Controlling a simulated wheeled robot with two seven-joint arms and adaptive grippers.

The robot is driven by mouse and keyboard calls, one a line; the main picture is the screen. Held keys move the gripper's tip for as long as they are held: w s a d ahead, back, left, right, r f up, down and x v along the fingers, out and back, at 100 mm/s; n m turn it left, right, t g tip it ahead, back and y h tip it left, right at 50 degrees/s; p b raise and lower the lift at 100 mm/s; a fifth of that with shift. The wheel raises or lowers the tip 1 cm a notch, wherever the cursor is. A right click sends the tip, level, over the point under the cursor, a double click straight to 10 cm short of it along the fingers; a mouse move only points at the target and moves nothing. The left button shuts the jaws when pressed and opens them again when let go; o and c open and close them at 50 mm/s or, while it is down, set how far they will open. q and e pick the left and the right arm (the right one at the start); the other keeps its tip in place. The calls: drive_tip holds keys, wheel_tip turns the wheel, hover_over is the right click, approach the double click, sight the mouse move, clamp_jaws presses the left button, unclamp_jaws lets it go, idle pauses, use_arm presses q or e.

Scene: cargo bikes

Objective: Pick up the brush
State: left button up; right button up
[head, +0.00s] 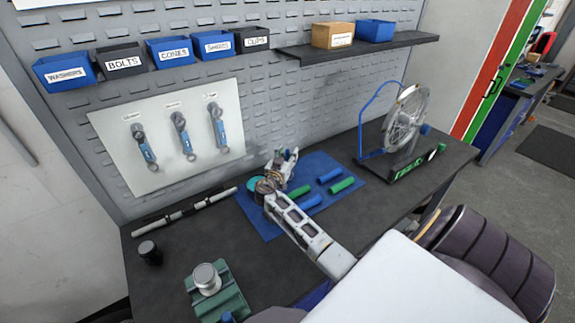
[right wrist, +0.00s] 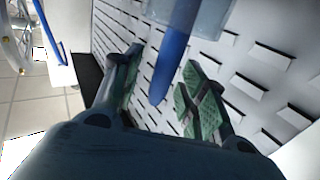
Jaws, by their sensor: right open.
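I cannot make out a brush for certain in either view. My right gripper (head: 284,158) is raised above the back of the blue mat (head: 265,228), close to the pegboard. In the right wrist view its two green-padded fingers (right wrist: 163,88) are open. A blue tapered object (right wrist: 172,60) with a pale translucent part comes down from the top between the fingers' lines. I cannot tell what it is or whether it touches them. Green grips (head: 342,185) and blue grips (head: 329,175) lie on the mat. My left gripper is not in view.
A wheel on a stand (head: 404,125) is at the bench's right end. A white panel with wrenches (head: 120,165) hangs on the pegboard (head: 290,100), below labelled bins (head: 65,72). A green vise (head: 228,300), black jar (head: 149,252) and long bar (head: 185,212) are on the left.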

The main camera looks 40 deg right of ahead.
clamp_jaws()
idle(0.3)
idle(0.3)
wheel_tip(320, 180, up, 9)
drive_tip(key=shift+r+b, duration=0.1)
drive_tip(key=shift+b, duration=0.65)
drive_tip(key=shift+r, duration=0.5)
